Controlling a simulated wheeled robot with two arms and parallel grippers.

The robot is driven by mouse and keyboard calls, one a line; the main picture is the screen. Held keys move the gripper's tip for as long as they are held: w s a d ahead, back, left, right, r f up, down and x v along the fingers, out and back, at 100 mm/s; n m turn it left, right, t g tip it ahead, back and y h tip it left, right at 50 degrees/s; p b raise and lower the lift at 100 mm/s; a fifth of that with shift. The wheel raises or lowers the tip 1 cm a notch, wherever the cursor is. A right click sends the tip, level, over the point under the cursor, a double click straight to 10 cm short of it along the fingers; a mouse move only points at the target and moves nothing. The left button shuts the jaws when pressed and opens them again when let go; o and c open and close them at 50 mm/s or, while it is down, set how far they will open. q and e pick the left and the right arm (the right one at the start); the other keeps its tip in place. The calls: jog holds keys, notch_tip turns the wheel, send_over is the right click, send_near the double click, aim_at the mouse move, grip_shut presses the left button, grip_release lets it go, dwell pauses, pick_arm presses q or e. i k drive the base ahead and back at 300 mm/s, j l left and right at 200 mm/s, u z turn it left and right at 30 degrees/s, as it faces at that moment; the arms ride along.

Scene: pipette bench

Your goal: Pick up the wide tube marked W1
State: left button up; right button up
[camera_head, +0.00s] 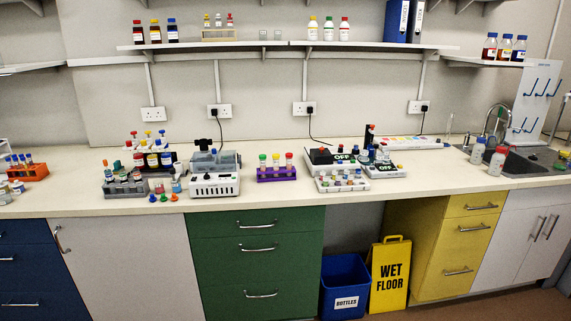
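No mark W1 can be read at this size, so I cannot tell which tube carries it. A grey rack (125,188) at the left holds several tubes, some dark or grey-capped. An orange rack (27,174) at the far left holds several blue-capped tubes. Neither of my grippers is in view.
A white machine (214,186) stands between the grey and purple racks. Devices marked OFF (333,168) stand right of the purple rack. Small loose caps (163,198) lie near the front edge. A sink (512,162) is at the right. Bare bench (440,170) lies before it.

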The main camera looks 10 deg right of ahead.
aim_at(288, 161)
jog(key=i+j+z, duration=0.2)
jog(key=i, duration=0.35)
jog(key=i+j+z, duration=0.15)
jog(key=i+j, duration=0.2)
jog(key=i, duration=0.15)
